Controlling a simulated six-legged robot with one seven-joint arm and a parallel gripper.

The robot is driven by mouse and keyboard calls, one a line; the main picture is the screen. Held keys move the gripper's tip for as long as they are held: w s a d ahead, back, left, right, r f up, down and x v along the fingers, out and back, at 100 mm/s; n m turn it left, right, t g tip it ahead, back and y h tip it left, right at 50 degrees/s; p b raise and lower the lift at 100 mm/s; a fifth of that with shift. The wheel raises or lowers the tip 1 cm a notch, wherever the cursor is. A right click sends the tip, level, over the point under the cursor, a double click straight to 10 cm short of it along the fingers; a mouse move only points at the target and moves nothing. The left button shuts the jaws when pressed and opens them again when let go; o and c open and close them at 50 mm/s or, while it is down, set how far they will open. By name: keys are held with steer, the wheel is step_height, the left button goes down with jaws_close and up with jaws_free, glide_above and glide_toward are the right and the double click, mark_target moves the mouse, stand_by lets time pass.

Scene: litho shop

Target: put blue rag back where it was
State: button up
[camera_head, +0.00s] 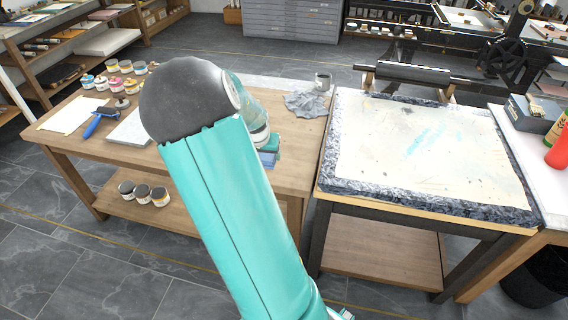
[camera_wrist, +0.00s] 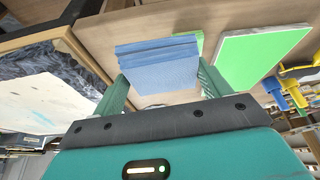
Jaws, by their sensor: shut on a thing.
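The blue rag (camera_wrist: 158,64) is a folded, layered block seen between the two green fingers of my gripper (camera_wrist: 162,76) in the wrist view. My gripper is shut on it. In the head view, a small blue edge of the rag (camera_head: 268,158) shows beside my arm, at the front edge of the wooden table (camera_head: 288,178). My arm hides most of it and the fingers there. I cannot tell whether the rag touches the tabletop.
A grey crumpled cloth (camera_head: 308,104) and a grey can (camera_head: 323,81) lie behind, to the right. A litho stone (camera_head: 425,145) stands on the right-hand stand. Ink cans (camera_head: 112,66), a blue roller (camera_head: 97,123) and a pale slab (camera_head: 130,129) occupy the table's left.

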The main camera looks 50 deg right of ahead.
steer(key=d+f, duration=0.3)
steer(key=d, duration=0.3)
glide_above(285, 166)
steer(key=a, duration=0.2)
steer(key=f, duration=0.4)
steer(key=shift+s+d+f, duration=0.1)
steer(key=shift+s+f, duration=0.15)
steer(key=shift+f, duration=0.05)
steer(key=shift+d+f, duration=0.15)
steer(key=shift+f, duration=0.75)
steer(key=shift+d+f, duration=0.15)
steer(key=shift+f, duration=0.75)
steer(key=shift+f, duration=0.1)
steer(key=o, duration=1.2)
steer(key=shift+o, duration=0.2)
